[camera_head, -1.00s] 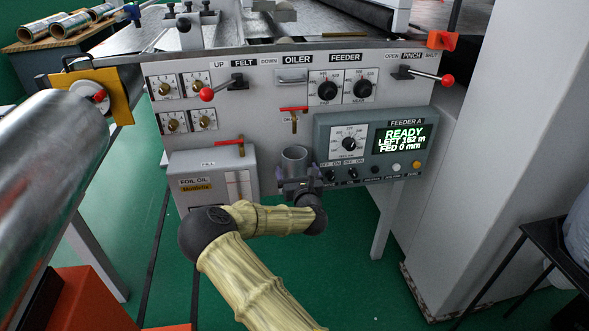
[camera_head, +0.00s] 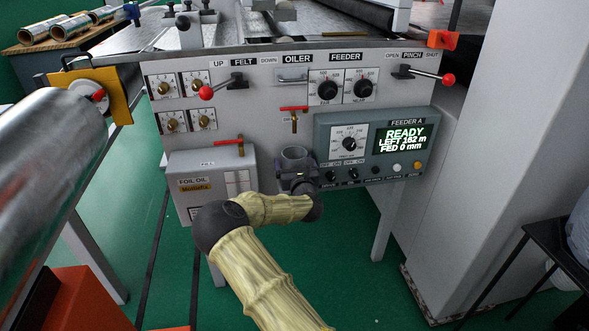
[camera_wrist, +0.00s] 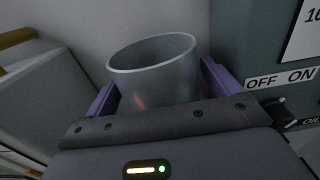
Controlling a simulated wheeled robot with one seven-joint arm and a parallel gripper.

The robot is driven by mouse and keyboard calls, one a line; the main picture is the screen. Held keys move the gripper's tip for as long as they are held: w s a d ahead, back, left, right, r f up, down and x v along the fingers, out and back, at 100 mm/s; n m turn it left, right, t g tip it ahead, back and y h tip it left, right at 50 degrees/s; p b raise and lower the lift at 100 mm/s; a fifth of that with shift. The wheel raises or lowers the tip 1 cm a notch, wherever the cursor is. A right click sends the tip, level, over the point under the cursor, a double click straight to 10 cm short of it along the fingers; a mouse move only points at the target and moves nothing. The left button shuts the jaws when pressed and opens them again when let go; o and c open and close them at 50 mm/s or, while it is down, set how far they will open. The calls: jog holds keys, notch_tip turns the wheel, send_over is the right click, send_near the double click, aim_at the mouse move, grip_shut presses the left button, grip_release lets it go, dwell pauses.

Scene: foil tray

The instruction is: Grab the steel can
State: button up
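The steel can (camera_head: 293,160) is a plain grey open-topped cylinder. It stands under the oiler's red-handled tap at the front of the machine. My gripper (camera_head: 295,178) is at the can from the front and low. In the wrist view the can (camera_wrist: 155,78) rises between the two purple fingers of my gripper (camera_wrist: 165,88). The fingers are apart, one on each side; the left one looks closer to the can. Whether either finger touches it is hard to see. The can's base is hidden by my gripper.
The red-handled tap (camera_head: 294,115) is just above the can. The foil oil box (camera_head: 208,185) is close on the left, and the feeder control box (camera_head: 372,145) close on the right. A large foil roll (camera_head: 45,185) is at the far left.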

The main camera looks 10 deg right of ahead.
aim_at(292, 148)
jog(key=c, duration=1.2)
jog(key=shift+r, duration=0.55)
jog(key=shift+c, duration=0.2)
notch_tip(292, 148, up, 3)
jog(key=shift+f+p, duration=0.2)
jog(key=shift+p, duration=0.55)
jog(key=s+p, duration=0.2)
jog(key=s, duration=1.6)
jog(key=shift+f, duration=0.1)
